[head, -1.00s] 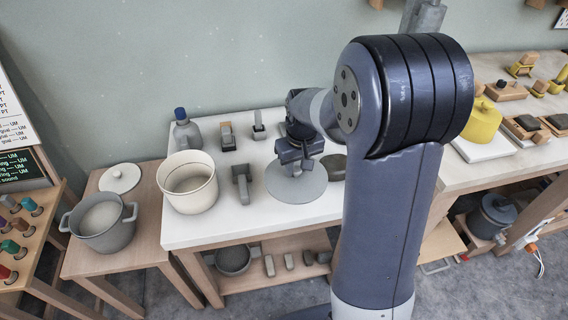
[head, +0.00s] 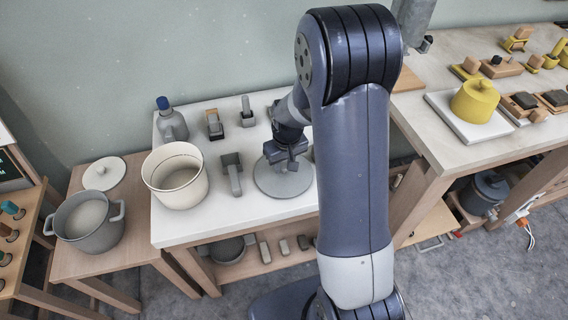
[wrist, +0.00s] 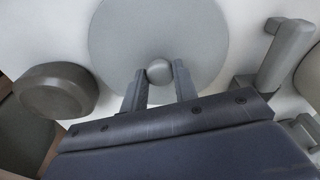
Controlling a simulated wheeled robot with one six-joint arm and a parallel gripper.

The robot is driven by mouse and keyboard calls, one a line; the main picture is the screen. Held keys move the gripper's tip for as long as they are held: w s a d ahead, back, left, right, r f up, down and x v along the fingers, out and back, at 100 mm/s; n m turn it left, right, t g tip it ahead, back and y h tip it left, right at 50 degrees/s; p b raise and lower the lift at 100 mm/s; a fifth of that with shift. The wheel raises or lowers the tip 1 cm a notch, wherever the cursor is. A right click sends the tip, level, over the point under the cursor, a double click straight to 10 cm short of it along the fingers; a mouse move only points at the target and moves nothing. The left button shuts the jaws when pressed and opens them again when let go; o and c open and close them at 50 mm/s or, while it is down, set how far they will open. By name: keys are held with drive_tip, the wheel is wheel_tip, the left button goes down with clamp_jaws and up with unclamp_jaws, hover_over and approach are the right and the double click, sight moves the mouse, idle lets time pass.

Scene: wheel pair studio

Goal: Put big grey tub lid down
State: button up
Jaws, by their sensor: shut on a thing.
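The grey tub lid (head: 268,184) is a flat round disc with a small knob, low over the white table (head: 215,222) in the head view. I cannot tell whether it touches the table. My gripper (head: 287,163) is above it. In the wrist view the fingers of my gripper (wrist: 161,80) are shut on the knob in the middle of the lid (wrist: 120,35). A grey two-handled tub (head: 93,236), open on top, stands on the low wooden table at the left. My arm hides the table to the right of the lid.
A cream tub (head: 180,190), a grey block-like tool (head: 232,174) and a blue-capped bottle (head: 172,122) stand left of the lid. A pale lid (head: 104,173) lies behind the grey tub. In the wrist view a dark round object (wrist: 55,90) lies close left of the held lid.

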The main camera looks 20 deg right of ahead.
sight(286, 176)
drive_tip(key=shift+f, duration=0.2)
drive_tip(key=shift+f, duration=0.1)
drive_tip(key=o, duration=1)
drive_tip(key=r, duration=0.4)
drive_tip(key=s+r, duration=0.1)
drive_tip(key=r, duration=0.7)
drive_tip(key=shift+s+d+r+p, duration=0.15)
drive_tip(key=shift+s+p, duration=0.1)
drive_tip(key=shift+p, duration=0.15)
